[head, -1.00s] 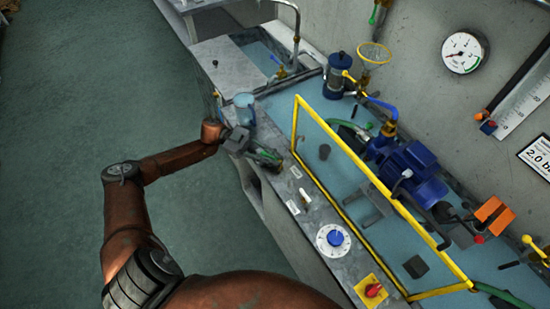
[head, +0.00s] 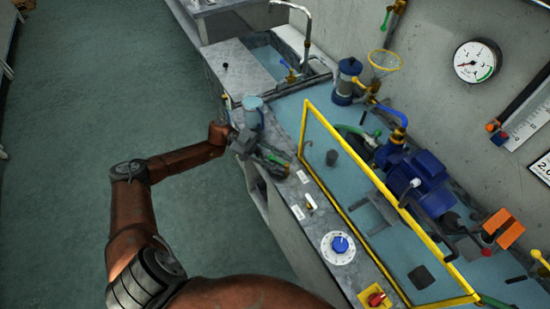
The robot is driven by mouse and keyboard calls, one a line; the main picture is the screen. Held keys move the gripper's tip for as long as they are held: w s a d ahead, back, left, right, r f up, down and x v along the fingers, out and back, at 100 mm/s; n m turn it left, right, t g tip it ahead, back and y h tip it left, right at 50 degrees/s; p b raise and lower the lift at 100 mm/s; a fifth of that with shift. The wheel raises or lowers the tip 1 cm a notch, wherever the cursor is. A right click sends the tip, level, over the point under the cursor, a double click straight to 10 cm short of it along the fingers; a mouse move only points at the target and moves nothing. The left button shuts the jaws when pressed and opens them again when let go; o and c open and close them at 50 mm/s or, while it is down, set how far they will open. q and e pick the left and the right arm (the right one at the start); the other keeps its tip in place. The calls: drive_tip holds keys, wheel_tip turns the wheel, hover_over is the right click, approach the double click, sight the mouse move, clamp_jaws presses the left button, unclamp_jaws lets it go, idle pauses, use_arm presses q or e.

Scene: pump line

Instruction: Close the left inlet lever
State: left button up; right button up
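My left gripper (head: 272,158) is over the narrow grey control panel (head: 288,200) at the front of the bench. Its fingers are small and dark, and I cannot tell whether they are open or touching anything. A small white label (head: 303,177) lies just past the fingertips. No lever shows clearly beside that label; one there may be hidden by the gripper. A small lever with a pale handle (head: 310,201) stands farther along the panel, near a second label (head: 298,212). My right gripper is not in view.
A blue dial (head: 339,244) and a red knob on a yellow plate (head: 375,298) sit farther along the panel. A yellow frame (head: 345,145) stands before the blue pump (head: 418,182). A light-blue container (head: 253,108) is close behind the gripper. The sink (head: 265,62) lies beyond.

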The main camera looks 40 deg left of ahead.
use_arm(q)
drive_tip(key=a, duration=1.2)
drive_tip(key=shift+s, duration=0.35)
